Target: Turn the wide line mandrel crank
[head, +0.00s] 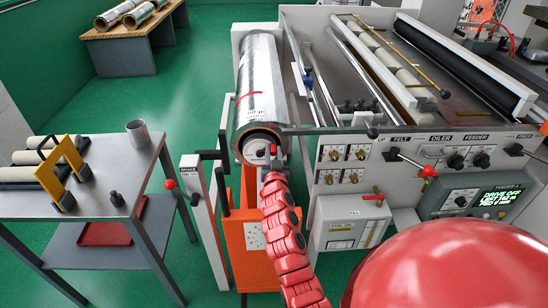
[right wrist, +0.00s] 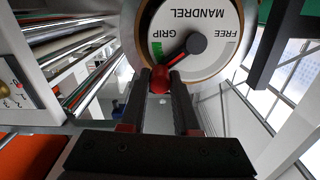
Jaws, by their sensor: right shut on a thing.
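The wide line mandrel crank has a black hub (right wrist: 197,43), a short arm and a red ball knob (right wrist: 160,79). It sits on a white round dial (right wrist: 215,15) marked MANDREL, GRIP and FREE, upside down in the right wrist view. The crank arm slants down-left from the hub, with the knob just below the green mark. My right gripper (right wrist: 160,98) is shut on the knob. In the head view it is at the near end of the foil roll (head: 262,80), my right gripper (head: 272,165) partly hiding the crank.
A lever with a red knob (head: 170,184) stands on a grey post left of the orange stand (head: 250,240). The control panel (head: 350,160) with switches and levers lies close right. A side table (head: 95,210) stands at the left, with green floor between.

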